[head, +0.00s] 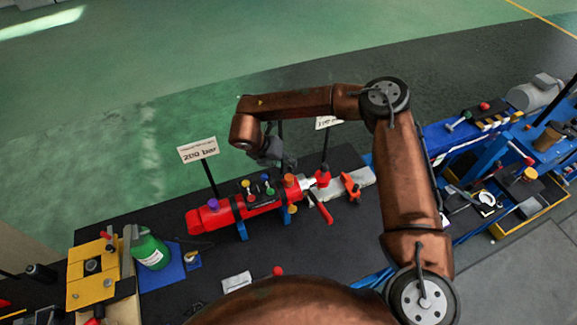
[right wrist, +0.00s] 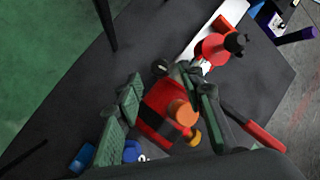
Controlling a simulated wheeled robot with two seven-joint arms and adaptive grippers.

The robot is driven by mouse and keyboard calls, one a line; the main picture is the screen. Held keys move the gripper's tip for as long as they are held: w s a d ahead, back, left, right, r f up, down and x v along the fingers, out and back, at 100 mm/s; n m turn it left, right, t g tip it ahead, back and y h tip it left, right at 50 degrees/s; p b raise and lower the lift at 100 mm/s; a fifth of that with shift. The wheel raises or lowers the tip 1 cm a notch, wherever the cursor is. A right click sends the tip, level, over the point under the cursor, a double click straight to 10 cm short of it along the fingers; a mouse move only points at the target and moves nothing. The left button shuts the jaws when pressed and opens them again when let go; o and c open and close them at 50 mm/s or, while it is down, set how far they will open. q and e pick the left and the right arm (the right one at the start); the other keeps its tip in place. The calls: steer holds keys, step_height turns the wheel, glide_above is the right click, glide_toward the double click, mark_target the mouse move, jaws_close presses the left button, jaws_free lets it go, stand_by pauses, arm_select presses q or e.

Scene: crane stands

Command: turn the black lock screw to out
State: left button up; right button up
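A red cylinder body (head: 232,212) lies on blue supports on the dark bench, with purple, yellow, green, blue and orange knobs along it. My right gripper (head: 272,154) hangs above its right part. In the right wrist view my right gripper (right wrist: 162,78) is open, with its fingers apart on either side of the red body (right wrist: 150,112) and its orange knob (right wrist: 182,111). Contact cannot be told. A black knob (right wrist: 235,43), possibly the lock screw, shows on a red fitting (right wrist: 212,50) beyond the right finger. My left gripper is not in view.
A 200 bar sign (head: 198,150) stands behind the bench, with another sign (head: 328,122) partly hidden by my arm. A green bottle (head: 150,250) and a yellow block (head: 92,265) are at left. A red lever (head: 322,208) sticks out in front.

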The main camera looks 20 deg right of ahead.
mark_target(289, 166)
steer(key=shift+x, duration=1.8)
steer(key=shift+c, duration=0.7)
jaws_close()
